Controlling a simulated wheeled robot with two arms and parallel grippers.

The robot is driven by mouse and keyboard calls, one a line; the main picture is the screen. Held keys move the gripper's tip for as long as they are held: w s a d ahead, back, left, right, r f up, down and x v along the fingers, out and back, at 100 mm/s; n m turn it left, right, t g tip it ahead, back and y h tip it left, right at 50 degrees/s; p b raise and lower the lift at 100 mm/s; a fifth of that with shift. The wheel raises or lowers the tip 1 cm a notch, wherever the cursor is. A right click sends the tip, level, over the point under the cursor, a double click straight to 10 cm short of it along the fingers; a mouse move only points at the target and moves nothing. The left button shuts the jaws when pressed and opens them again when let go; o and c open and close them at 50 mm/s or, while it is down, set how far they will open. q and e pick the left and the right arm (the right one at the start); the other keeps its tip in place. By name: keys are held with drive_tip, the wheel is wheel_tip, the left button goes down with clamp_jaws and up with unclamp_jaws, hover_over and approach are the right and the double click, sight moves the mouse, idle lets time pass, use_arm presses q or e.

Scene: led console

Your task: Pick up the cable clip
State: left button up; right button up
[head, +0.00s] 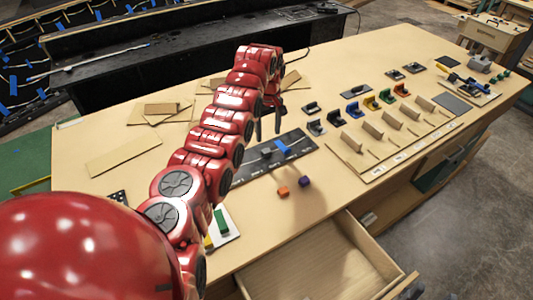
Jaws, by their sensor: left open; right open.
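I cannot tell for sure which thing is the cable clip. My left gripper (268,126) points down, open and empty, above the far side of a dark strip (245,176), left of these pieces. A blue piece (285,146) and a dark piece lie on that strip. My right gripper is not in view.
An orange cube (283,192) and a purple cube (305,181) lie in front of the strip. A drawer (320,268) stands open at the table's front. Flat brown boards (124,152) lie at the left. Upright wooden dividers (372,130) stand at the right.

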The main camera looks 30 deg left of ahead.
sight(267, 151)
use_arm(q)
drive_tip(key=f, duration=0.8)
drive_tip(key=shift+s+a, duration=0.1)
drive_tip(key=shift+s, duration=0.2)
drive_tip(key=shift+r, duration=0.1)
clamp_jaws()
